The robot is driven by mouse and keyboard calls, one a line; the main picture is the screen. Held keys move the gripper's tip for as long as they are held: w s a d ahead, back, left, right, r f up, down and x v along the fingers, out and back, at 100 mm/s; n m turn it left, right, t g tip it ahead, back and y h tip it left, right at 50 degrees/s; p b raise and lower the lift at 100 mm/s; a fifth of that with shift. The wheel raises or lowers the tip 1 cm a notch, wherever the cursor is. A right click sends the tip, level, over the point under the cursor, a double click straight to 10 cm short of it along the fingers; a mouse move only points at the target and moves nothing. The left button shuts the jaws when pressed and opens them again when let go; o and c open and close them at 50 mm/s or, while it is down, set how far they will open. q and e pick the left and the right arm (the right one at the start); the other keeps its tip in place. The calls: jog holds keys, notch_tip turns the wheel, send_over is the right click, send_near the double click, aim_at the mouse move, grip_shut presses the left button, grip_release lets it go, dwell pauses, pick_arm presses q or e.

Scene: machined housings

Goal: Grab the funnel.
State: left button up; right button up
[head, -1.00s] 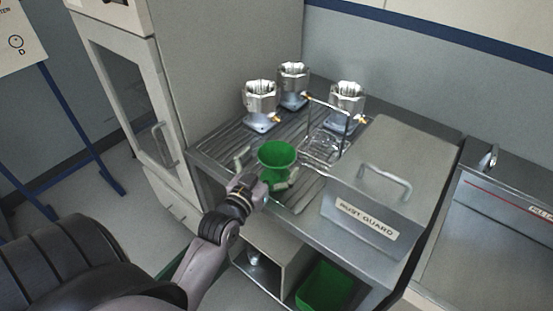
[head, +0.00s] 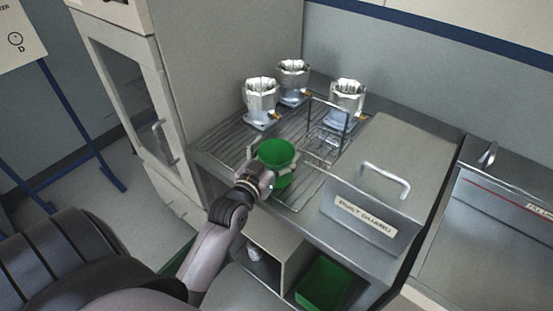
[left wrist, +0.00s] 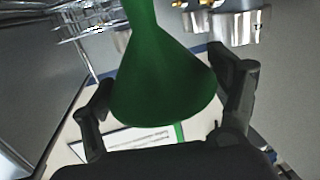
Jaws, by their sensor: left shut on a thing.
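The green funnel (head: 277,153) is at the front of the ribbed draining surface in the head view, wide mouth up. My left gripper (head: 270,170) reaches it from the front left and is shut on it. In the left wrist view the funnel (left wrist: 165,75) fills the middle, its wide cone between the two dark fingers (left wrist: 165,100) of my left gripper. Whether the funnel's lower end touches the surface is hidden. My right gripper is not in view.
Several silver machined housings (head: 261,98) stand behind the funnel. A green bin (head: 325,283) sits below. A tall cabinet (head: 150,120) stands left.

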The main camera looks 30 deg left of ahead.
pick_arm(q)
jog(key=shift+c, duration=1.3)
